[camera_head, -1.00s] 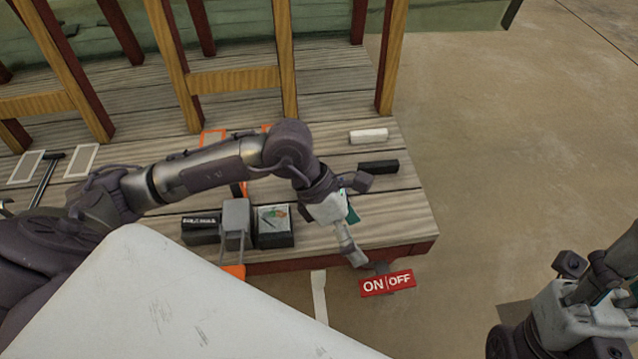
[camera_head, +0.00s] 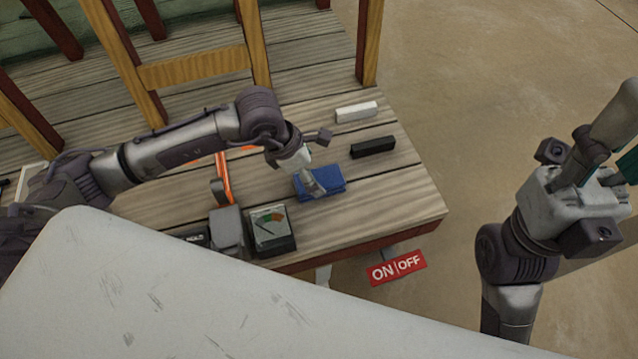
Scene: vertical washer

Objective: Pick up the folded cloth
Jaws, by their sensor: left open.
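The folded cloth (camera_head: 330,187) is a small blue stack lying flat on the wooden table, left of the table's right edge. My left gripper (camera_head: 313,186) is over it, pointing down, with its fingers at the cloth's left part. The gripper is open; whether the fingers touch the cloth I cannot tell, and they hide part of it. My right gripper (camera_head: 600,170) is raised at the right side of the picture, away from the table, and its fingertips are not clearly shown.
A white block (camera_head: 357,111) and a black block (camera_head: 373,148) lie behind the cloth. A meter box (camera_head: 271,231) and a grey device (camera_head: 228,229) stand to its left. A red ON/OFF sign (camera_head: 397,267) is below the table's front edge. Wooden frames (camera_head: 195,68) stand behind.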

